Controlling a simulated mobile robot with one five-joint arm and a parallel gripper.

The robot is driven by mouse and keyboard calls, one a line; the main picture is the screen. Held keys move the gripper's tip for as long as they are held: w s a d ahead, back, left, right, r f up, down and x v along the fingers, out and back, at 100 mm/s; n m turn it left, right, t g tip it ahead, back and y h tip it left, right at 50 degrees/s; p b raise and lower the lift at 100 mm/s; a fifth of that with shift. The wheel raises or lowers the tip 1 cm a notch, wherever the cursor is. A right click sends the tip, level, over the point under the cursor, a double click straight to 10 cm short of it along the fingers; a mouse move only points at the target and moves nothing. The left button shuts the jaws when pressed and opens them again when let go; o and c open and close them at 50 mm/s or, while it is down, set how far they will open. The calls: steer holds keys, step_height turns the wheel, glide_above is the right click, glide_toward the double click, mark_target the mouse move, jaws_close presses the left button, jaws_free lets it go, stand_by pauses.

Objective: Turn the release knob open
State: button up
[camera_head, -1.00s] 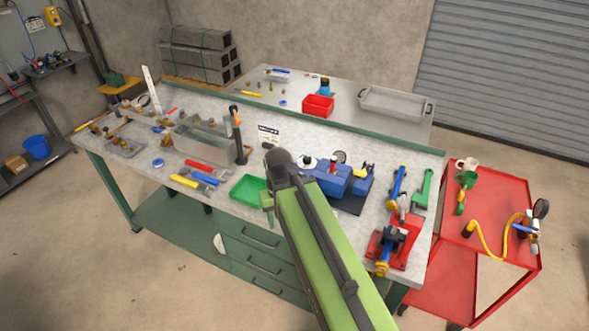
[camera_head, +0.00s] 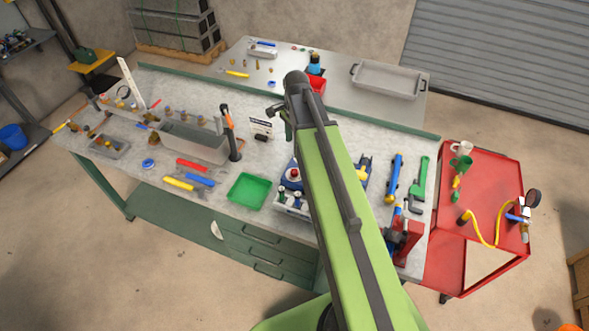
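A blue unit (camera_head: 288,182), which looks like the receiver tank, stands on the workbench, mostly hidden behind my arm. A round white part with a red knob-like top (camera_head: 293,173) shows at its left end. I cannot tell whether this is the release knob. Small fittings (camera_head: 287,197) show at its front. My gripper (camera_head: 279,115) is at the far end of my green arm. In the picture it appears above and beyond the blue unit, apart from the red-topped part. Its fingers are too small and dark to tell whether they are open or shut.
A green tray (camera_head: 249,188) lies left of the unit. A black post with an orange top (camera_head: 231,135) and a grey bin (camera_head: 190,142) stand further left. A blue-and-yellow tool (camera_head: 393,178) and a green wrench (camera_head: 419,180) lie right.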

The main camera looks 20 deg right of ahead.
mark_target(294, 171)
step_height(294, 171, down, 16)
steer(key=b, duration=1.5)
steer(key=shift+w, duration=0.15)
steer(key=shift+r, duration=0.1)
jaws_close()
